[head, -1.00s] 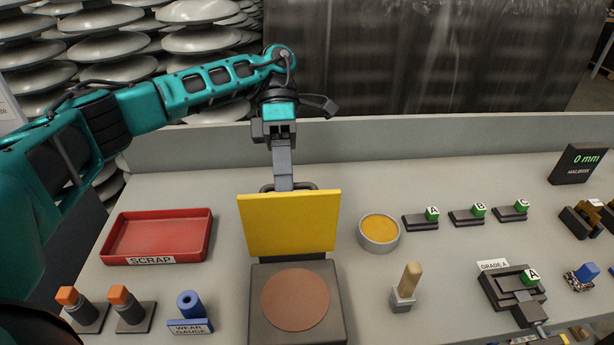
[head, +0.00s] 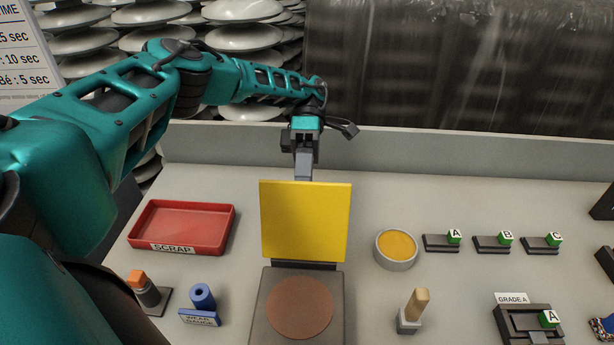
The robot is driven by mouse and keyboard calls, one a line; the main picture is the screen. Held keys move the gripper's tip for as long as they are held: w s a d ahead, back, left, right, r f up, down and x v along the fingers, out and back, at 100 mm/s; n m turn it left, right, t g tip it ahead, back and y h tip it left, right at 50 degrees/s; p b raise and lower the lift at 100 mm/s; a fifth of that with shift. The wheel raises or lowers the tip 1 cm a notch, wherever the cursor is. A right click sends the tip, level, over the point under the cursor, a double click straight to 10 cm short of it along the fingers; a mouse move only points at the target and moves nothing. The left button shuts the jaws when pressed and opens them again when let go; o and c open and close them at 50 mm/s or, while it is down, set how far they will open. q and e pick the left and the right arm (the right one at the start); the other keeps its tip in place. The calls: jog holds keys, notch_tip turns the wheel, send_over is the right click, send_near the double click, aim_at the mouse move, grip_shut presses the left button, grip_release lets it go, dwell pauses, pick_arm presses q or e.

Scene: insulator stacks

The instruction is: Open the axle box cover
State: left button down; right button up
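The axle box (head: 256,318) is a dark grey block at the front middle of the bench, with a round brown face (head: 300,307) on top. Its yellow cover (head: 305,222) stands upright at the back edge of the box, so the brown face is uncovered. My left gripper (head: 303,172) is right behind the cover's top edge, pointing down. Its fingertips are partly hidden by the cover, so I cannot tell whether they are apart or touch it. The cover's handle is hidden behind it. My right gripper is out of view.
A red scrap tray (head: 229,232) lies left of the cover. A blue wear gauge (head: 202,298) and an orange-topped piece (head: 138,279) stand in front of it. Right are a round yellow-filled tin (head: 396,262), a wooden-handled tool (head: 418,303) and small blocks marked A (head: 442,243), B and C.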

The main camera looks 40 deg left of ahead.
pick_arm(q)
jog(key=shift+s+f, duration=0.2)
jog(key=shift+f, duration=0.4)
jog(key=c, duration=1.3)
grip_release()
jog(key=shift+o, duration=0.6)
jog(key=shift+r, duration=0.2)
jog(key=shift+w, duration=0.1)
jog(key=shift+r, duration=0.15)
